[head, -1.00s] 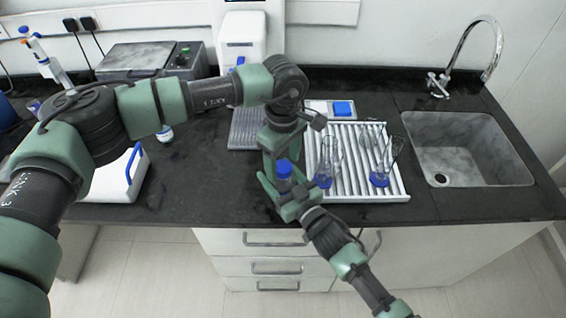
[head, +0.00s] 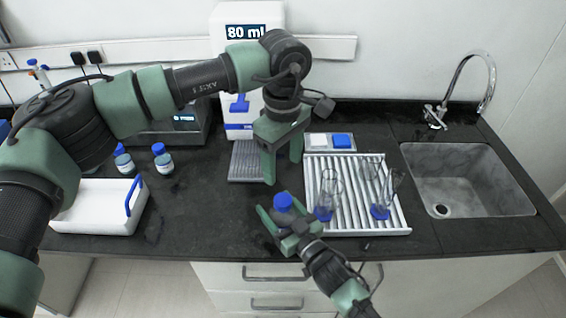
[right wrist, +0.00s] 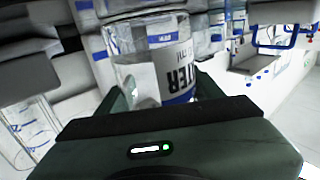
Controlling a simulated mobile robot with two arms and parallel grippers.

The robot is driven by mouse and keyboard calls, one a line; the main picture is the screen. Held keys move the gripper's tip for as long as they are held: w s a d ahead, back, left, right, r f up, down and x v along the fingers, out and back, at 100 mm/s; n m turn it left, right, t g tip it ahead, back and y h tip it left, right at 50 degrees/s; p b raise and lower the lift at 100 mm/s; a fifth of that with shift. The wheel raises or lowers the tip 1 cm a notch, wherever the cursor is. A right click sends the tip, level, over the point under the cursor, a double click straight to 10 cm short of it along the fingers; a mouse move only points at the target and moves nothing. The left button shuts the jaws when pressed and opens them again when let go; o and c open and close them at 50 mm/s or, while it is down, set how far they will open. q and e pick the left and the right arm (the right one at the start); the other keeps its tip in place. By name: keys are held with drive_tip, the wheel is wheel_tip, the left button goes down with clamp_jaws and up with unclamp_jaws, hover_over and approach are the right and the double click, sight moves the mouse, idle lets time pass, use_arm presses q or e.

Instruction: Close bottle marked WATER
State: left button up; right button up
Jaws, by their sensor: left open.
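The bottle marked WATER (right wrist: 160,75) is between the fingers of my right gripper (head: 283,222); the right wrist view shows part of its label, upside down, and clear contents. In the head view a blue cap (head: 283,201) sits on top of the bottle; how tight it is I cannot tell. The right gripper is shut around the bottle, which is upright near the counter's front edge. My left gripper (head: 282,170) is open and empty, pointing down just above the cap and apart from it.
A ribbed white rack (head: 344,225) with glassware stands close on the right, before the sink (head: 470,165). Two blue-capped bottles (head: 123,160) (head: 162,160) and a white tray (head: 75,222) are left. A white dispenser (head: 240,75) stands behind. The counter left of the bottle is clear.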

drive_tip(key=shift+o, duration=1.2)
drive_tip(key=b+v, duration=0.1)
drive_tip(key=v, duration=0.5)
drive_tip(key=shift+s+d+f+b, duration=0.1)
drive_tip(key=shift+s+d+b, duration=0.15)
drive_tip(key=shift+b, duration=0.1)
drive_tip(key=shift+s+d, duration=0.3)
drive_tip(key=shift+s, duration=0.2)
